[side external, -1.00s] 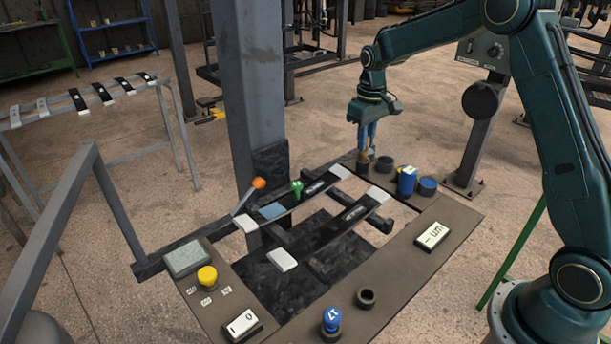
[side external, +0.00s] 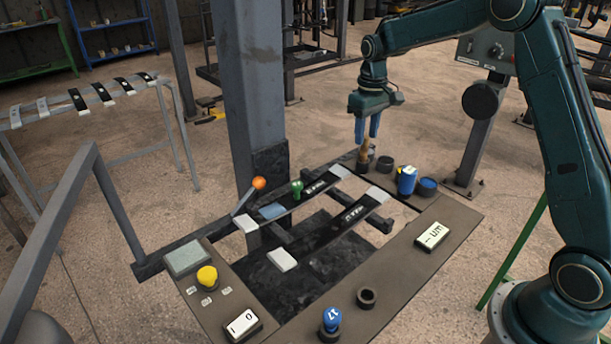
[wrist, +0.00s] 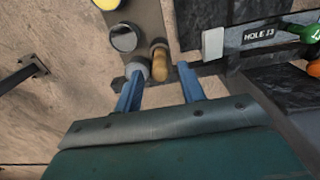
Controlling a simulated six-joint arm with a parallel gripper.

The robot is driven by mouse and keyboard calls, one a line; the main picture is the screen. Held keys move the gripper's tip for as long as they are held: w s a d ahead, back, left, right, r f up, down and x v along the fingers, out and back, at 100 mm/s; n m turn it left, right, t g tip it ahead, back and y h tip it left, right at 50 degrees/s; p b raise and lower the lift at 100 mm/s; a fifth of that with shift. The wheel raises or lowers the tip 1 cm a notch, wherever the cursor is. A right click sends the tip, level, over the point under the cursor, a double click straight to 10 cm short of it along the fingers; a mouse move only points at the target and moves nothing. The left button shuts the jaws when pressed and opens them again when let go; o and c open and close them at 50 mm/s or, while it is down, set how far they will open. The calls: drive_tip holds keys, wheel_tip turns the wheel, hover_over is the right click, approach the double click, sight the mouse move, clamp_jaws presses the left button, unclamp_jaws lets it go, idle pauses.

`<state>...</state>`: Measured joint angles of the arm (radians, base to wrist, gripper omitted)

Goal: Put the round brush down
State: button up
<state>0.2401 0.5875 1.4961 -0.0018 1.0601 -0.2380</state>
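The round brush, with its tan handle (side external: 365,149), stands at the far end of the bench frame in the side view. In the wrist view its tan handle (wrist: 160,66) shows just beyond and between my fingertips. My gripper (side external: 367,139) points down above it, with two blue fingers spread apart. In the wrist view my gripper (wrist: 160,80) shows a clear gap between the fingers, and nothing is clamped there. The lower end of the brush is hidden, so how it is seated cannot be told.
A dark cup (side external: 385,164), a blue container (side external: 407,181) and a blue-topped cup (side external: 428,187) stand to the right of the brush. A green knob (side external: 297,189) and an orange-topped lever (side external: 258,184) rise to the left. Free space lies above the spring racks.

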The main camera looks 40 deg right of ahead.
wheel_tip(320, 180, up, 10)
idle(0.5)
idle(0.5)
drive_tip(key=s+a+r+t, duration=0.1)
drive_tip(key=s+a+r, duration=0.3)
drive_tip(key=s, duration=0.4)
drive_tip(key=s+a+r+t, duration=0.2)
drive_tip(key=s+a+r, duration=0.2)
drive_tip(key=s, duration=0.4)
drive_tip(key=s+a+f+t, duration=0.1)
drive_tip(key=s+a+f, duration=0.1)
drive_tip(key=s, duration=0.6)
drive_tip(key=s+a+f+t, duration=0.1)
drive_tip(key=s+a+f, duration=0.1)
drive_tip(key=s, duration=0.6)
drive_tip(key=shift+f+t, duration=0.3)
drive_tip(key=shift+f, duration=0.5)
drive_tip(key=shift+a, duration=0.1)
